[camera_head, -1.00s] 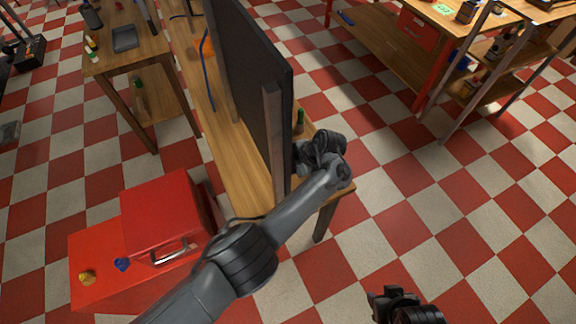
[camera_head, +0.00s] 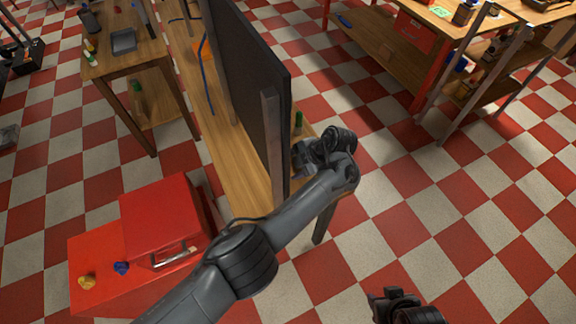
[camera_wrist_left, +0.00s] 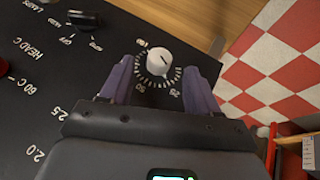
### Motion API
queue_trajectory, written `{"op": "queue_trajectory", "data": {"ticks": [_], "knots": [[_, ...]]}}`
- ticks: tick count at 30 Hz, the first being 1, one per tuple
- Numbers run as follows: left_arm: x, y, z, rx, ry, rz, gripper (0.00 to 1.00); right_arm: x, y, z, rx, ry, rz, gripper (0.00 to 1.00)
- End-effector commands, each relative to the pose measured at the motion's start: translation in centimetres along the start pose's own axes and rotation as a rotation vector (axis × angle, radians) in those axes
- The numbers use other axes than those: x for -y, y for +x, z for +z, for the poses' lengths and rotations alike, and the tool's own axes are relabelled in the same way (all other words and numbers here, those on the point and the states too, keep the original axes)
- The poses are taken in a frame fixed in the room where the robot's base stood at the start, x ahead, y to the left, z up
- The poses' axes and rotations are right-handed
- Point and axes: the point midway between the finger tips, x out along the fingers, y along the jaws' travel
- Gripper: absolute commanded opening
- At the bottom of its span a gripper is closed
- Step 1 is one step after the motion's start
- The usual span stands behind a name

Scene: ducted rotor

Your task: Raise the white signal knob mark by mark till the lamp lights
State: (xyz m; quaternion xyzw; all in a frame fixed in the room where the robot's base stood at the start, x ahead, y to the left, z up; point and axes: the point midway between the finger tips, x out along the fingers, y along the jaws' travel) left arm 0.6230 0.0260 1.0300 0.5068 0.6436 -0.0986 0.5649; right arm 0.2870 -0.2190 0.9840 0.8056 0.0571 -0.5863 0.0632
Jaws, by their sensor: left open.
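The white signal knob (camera_wrist_left: 159,62) sits on the black panel (camera_wrist_left: 40,110), with a ring of white marks around its lower side. In the left wrist view my left gripper (camera_wrist_left: 160,80) is open. Its two purple-grey fingers stand either side of the knob, with visible gaps. In the head view the panel (camera_head: 245,75) stands upright on a wooden bench, and my left gripper (camera_head: 303,155) is beside its right edge, partly hidden by my wrist. The knob is hidden there. My right gripper (camera_head: 385,300) is at the bottom, its fingers unclear. I cannot make out a lamp.
A black knob (camera_wrist_left: 85,19) and a red knob (camera_wrist_left: 3,67) are also on the panel. A red toolbox (camera_head: 160,215) stands left of the bench (camera_head: 235,185). A green bottle (camera_head: 298,122) is near the panel edge. Checkered floor lies open to the right.

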Motion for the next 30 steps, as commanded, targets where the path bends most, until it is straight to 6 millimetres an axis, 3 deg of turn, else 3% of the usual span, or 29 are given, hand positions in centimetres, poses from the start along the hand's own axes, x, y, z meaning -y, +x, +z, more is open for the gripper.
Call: {"op": "queue_trajectory", "data": {"ticks": [6,12,30], "knots": [[-0.1,-3.9,0.0,0.002,0.000,0.002,0.61,0.1,-0.4,-0.1,-0.001,0.004,-0.003,0.43],[0.0,-6.0,0.0,0.001,-0.001,0.001,0.61,0.1,-0.4,-0.1,-0.001,0.005,-0.004,0.43],[0.0,-6.7,0.0,0.000,0.000,-0.001,0.61,-0.1,-0.4,-0.1,0.001,-0.004,0.003,0.43]]}}
